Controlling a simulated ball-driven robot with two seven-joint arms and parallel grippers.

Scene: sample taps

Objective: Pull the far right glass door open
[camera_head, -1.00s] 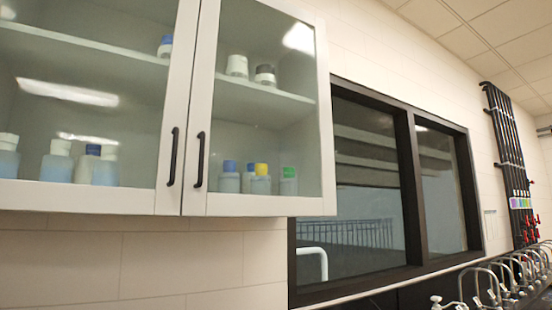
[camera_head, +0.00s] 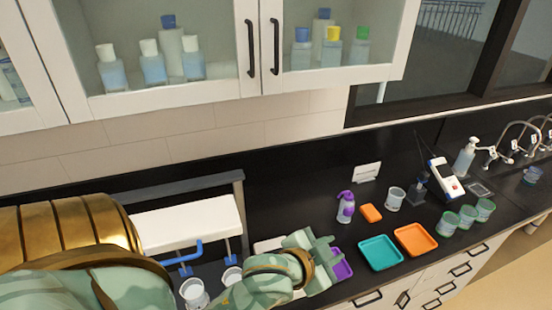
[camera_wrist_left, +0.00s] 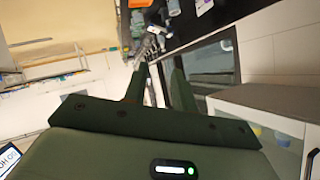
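The far right glass door (camera_head: 335,75) is a white-framed pane on the wall cabinet, at the top of the head view. It is shut, with its black vertical handle (camera_head: 276,46) by its left edge. My left gripper (camera_head: 332,258) is low over the counter, well below the door and apart from it. The wrist view shows a gap between its two green fingers (camera_wrist_left: 157,85), with nothing held. A corner of a white cabinet (camera_wrist_left: 265,100) with bottles behind glass shows at the right there. My right gripper is not in view.
A neighbouring glass door handle (camera_head: 250,48) is just left. Below on the black counter are a white-topped stand (camera_head: 185,222), a purple-topped bottle (camera_head: 346,207), a teal tray (camera_head: 380,252), an orange tray (camera_head: 415,239) and cups. Space directly before the door looks clear.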

